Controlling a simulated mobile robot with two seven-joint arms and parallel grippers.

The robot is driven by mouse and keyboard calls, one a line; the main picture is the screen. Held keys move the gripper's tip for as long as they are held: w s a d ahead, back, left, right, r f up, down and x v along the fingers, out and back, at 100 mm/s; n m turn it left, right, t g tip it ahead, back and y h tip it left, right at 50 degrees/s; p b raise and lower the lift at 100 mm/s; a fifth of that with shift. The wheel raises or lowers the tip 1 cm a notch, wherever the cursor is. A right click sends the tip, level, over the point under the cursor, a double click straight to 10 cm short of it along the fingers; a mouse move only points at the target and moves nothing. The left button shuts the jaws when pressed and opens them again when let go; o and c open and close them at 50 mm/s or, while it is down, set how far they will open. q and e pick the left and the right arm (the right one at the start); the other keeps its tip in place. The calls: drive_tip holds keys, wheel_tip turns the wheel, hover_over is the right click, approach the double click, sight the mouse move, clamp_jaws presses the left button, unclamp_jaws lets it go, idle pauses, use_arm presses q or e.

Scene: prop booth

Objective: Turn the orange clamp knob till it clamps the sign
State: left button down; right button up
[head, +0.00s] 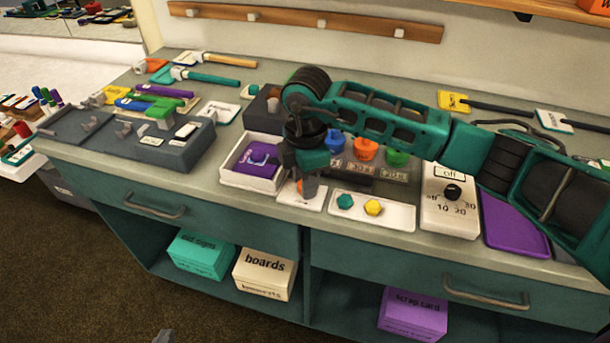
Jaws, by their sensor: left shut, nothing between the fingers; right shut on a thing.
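My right gripper (306,178) reaches down from the right over the bench and is shut on the orange clamp knob (309,187). Only a little of the knob's orange shows below the fingers. A small white plate (312,204) lies under the knob near the bench's front edge. The gripper and wrist cover most of the clamp, and I cannot make out the sign or whether the clamp touches it. The tip of my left gripper (165,336) shows at the bottom edge, shut and empty, low in front of the bench.
A white tray with a purple item (262,158) stands just left of the clamp. A white plate with green and yellow knobs (372,209) and a dial box (450,200) lie to the right. Blue, orange and green cups (364,149) stand behind.

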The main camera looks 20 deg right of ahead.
drive_tip(key=shift+w+r, duration=0.1)
idle(0.4)
drive_tip(key=o, duration=1)
drive_tip(key=shift+o, duration=0.2)
wheel_tip(320, 180, up, 13)
drive_tip(key=shift+s, duration=0.3)
drive_tip(key=shift+s, duration=0.1)
